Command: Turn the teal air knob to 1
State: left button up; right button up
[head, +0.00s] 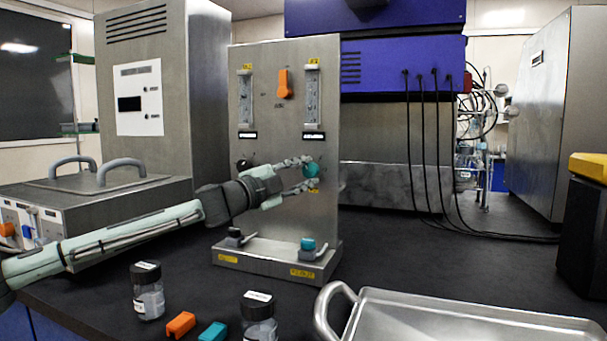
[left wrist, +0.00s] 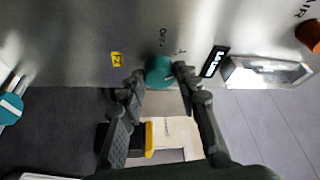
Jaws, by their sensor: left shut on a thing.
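The teal air knob (head: 311,169) is on the front of the upright steel panel (head: 275,115), low on its right side. It also shows in the left wrist view (left wrist: 158,73), with small markings around it, one reading OFF. My left gripper (head: 304,174) reaches in from the left and its fingers are shut on the teal knob. In the left wrist view my left gripper (left wrist: 160,80) has a finger on each side of the knob. Which mark the knob points at is too small to tell. My right gripper is in neither view.
An orange knob (head: 284,84) sits higher between two flow tubes. A dark knob (head: 243,164) is left of the teal one, partly behind my arm. A teal valve (head: 308,244) stands on the panel's base. Bottles (head: 147,290) and a steel tray (head: 450,318) are in front.

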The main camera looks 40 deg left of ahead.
pick_arm(q)
jog(key=o, duration=1.2)
jog(key=shift+c, duration=0.2)
